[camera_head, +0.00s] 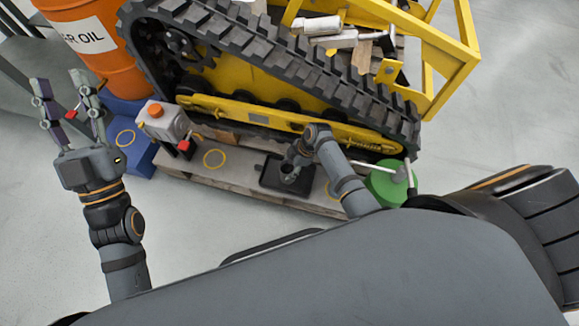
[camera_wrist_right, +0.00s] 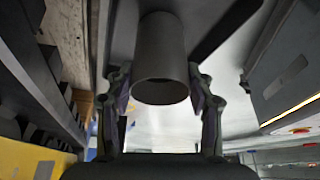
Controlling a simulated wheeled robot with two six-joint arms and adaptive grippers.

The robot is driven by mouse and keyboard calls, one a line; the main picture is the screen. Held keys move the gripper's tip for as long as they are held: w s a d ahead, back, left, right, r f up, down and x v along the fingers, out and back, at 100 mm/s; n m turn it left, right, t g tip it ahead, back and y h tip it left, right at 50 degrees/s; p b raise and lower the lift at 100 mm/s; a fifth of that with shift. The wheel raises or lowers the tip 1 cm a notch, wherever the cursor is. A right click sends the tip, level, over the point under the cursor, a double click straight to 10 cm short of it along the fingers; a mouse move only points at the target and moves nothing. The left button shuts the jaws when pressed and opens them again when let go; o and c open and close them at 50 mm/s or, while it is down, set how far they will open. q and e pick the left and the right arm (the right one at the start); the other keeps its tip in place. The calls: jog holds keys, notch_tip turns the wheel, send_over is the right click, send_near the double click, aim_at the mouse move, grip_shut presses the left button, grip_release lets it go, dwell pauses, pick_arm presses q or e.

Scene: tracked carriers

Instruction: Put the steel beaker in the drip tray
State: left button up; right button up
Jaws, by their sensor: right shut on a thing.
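The steel beaker (camera_wrist_right: 160,62) is a grey cylinder in the right wrist view, its round end toward the camera. My right gripper (camera_wrist_right: 160,98) is shut on it, one finger on each side. In the head view, my right gripper (camera_head: 297,158) is at the black drip tray (camera_head: 270,180), and the beaker (camera_head: 290,174) is partly hidden below it. The beaker is over or within the tray; I cannot tell whether it touches the tray floor. My left gripper (camera_head: 68,108) is open and empty at the left, apart from the tray.
The drip tray lies on a wooden pallet (camera_head: 225,183) in front of a yellow tracked carrier (camera_head: 270,75). A grey container with an orange cap (camera_head: 165,123) stands left. An orange drum (camera_head: 95,45), blue box (camera_head: 125,135) and green object (camera_head: 388,186) are nearby.

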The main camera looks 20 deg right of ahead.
pick_arm(q)
jog(key=shift+s+r, duration=0.15)
jog(key=shift+r, duration=0.1)
jog(key=shift+s+r, duration=0.1)
jog(key=shift+r, duration=0.05)
pick_arm(e)
jog(key=o, duration=1.5)
jog(key=shift+f, duration=0.1)
